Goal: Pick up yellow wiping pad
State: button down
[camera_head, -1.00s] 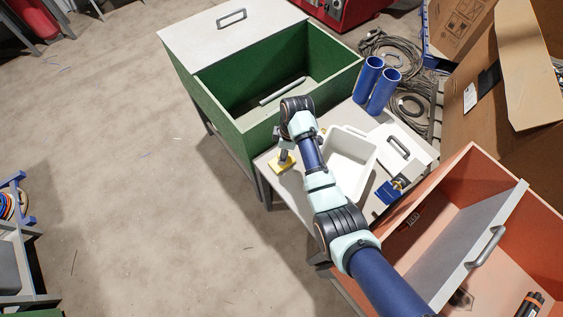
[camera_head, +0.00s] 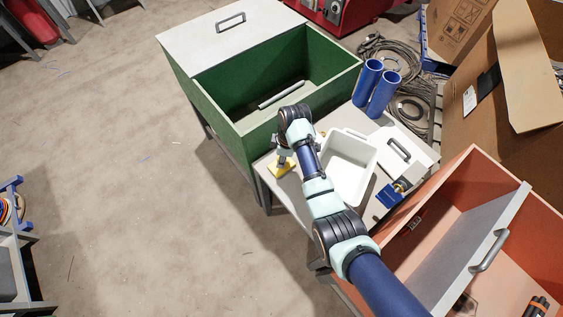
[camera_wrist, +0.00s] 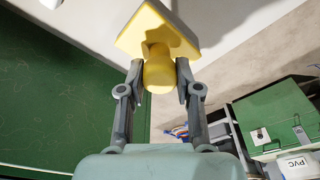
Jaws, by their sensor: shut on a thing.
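The yellow wiping pad (camera_head: 281,169) is at the left end of the grey-white table in the head view. It has a flat square yellow base and a rounded knob handle. In the wrist view the pad (camera_wrist: 158,32) is large, with its knob between my two fingers. My gripper (camera_wrist: 160,75) is shut on the knob from both sides. In the head view my gripper (camera_head: 282,155) is directly above the pad, small and partly hidden by my wrist. I cannot tell whether the base touches the table.
A white tray (camera_head: 370,158) stands right of my arm. The open green bin (camera_head: 220,125) with a grey rod (camera_head: 282,95) is behind. Two blue cylinders (camera_head: 376,88) and a blue-jawed tool (camera_head: 391,194) are on the table. An orange bin (camera_head: 420,240) stands at right.

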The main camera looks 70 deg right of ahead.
notch_tip(320, 180, up, 20)
jog(key=p, duration=0.8)
jog(key=shift+p, duration=0.4)
